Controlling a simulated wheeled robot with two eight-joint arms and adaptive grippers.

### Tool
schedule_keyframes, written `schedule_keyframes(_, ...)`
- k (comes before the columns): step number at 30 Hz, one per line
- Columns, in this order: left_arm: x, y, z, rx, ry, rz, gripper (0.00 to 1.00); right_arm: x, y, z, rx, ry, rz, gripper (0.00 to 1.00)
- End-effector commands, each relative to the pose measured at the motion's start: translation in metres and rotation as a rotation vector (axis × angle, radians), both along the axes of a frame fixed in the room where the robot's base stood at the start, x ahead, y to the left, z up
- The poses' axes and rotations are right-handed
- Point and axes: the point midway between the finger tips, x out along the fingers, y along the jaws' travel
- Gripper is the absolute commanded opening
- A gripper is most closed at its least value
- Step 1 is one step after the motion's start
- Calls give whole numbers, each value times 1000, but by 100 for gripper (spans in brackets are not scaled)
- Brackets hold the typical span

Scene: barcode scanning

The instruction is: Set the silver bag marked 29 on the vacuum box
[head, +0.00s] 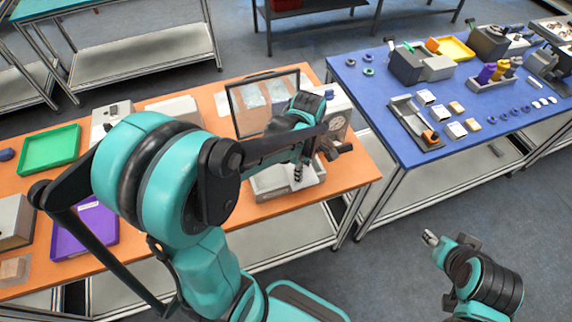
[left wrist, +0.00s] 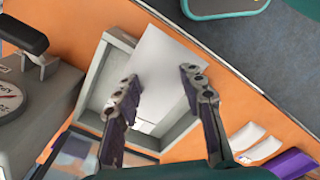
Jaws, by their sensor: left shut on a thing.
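My left gripper (head: 298,176) is low over an open pale grey box (head: 262,188) near the front edge of the orange table. In the left wrist view, my left gripper (left wrist: 160,92) is shut on a plain pale silver bag (left wrist: 168,58), held between its two fingers over the grey-rimmed box (left wrist: 98,88). No mark 29 can be read on the bag. In the head view the bag is hidden by the gripper and arm. My right gripper (head: 432,239) is over the floor at the lower right, away from the tables; its jaws are too small to judge.
A black-framed clear panel (head: 232,108) stands behind the box, and a unit with a round dial (head: 338,123) is at its right. A green tray (head: 50,150) and a purple tray (head: 105,236) lie to the left. The blue table (head: 375,100) holds several tools.

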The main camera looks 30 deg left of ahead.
Motion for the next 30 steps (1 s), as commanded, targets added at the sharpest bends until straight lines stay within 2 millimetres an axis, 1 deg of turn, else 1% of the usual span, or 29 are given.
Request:
schedule_keyframes(1,6,13,-11,0,0,7,9,0,0,-6,0,0,0,40)
schedule_keyframes(6,22,51,-35,0,0,7,9,0,0,-15,0,0,0,40)
schedule_keyframes(9,29,67,-45,0,0,5,9,0,0,-18,0,0,0,40)
schedule_keyframes(12,33,77,-51,0,0,4,9,0,0,-20,0,0,0,40)
schedule_keyframes(17,35,81,-58,0,0,0,9,0,0,-22,0,0,0,40)
schedule_keyframes(24,35,81,-92,0,0,1,9,0,0,-33,0,0,0,40)
schedule_keyframes(30,34,81,-93,0,0,1,9,0,0,-32,0,0,0,40)
